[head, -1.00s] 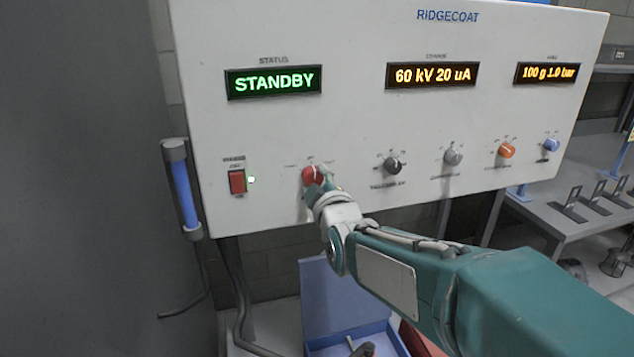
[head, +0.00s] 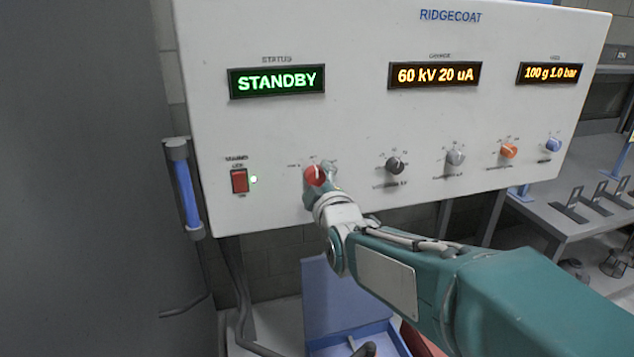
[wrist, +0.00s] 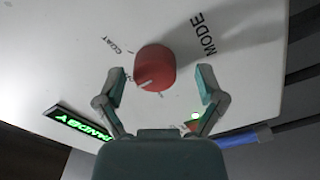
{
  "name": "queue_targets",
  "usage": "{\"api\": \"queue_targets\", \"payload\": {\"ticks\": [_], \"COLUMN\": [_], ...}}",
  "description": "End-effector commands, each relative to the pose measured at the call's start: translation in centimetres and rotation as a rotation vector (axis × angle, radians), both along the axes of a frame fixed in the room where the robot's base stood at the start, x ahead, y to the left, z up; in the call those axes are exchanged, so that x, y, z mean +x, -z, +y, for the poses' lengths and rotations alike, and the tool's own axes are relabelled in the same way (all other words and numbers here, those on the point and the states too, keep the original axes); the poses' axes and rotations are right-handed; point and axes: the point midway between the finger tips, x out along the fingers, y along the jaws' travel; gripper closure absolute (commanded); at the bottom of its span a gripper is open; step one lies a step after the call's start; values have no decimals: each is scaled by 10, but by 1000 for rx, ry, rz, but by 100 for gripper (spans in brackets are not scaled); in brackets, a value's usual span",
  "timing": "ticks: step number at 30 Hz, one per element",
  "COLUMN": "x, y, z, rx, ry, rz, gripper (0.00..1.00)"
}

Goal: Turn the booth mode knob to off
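The red mode knob (head: 313,174) is on the lower left of the white control panel, partly hidden by my gripper in the head view. In the wrist view the knob (wrist: 155,67) stands beside the printed word MODE, with COAT printed to its left. Its white pointer line is toward the lower left in that view. My gripper (wrist: 161,77) is open, with one finger on each side of the knob and a visible gap on both sides. In the head view my gripper (head: 325,185) is at the panel face. The status display (head: 277,81) reads STANDBY in green.
A red rocker switch (head: 239,181) with a lit green lamp is left of the knob. A black knob (head: 394,166), a grey knob (head: 456,156), an orange knob (head: 509,151) and a blue knob (head: 553,145) line up to the right.

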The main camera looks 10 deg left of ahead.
Motion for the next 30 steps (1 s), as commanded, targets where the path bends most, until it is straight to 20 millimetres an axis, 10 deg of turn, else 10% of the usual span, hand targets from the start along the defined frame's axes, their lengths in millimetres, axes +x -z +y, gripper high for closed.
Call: {"api": "queue_targets", "payload": {"ticks": [11, 30], "x": [-10, -101], "y": [-2, 0], "z": [-6, -47], "rx": [2, -1], "ry": [1, 0], "rz": [-2, -1], "gripper": [11, 11]}}
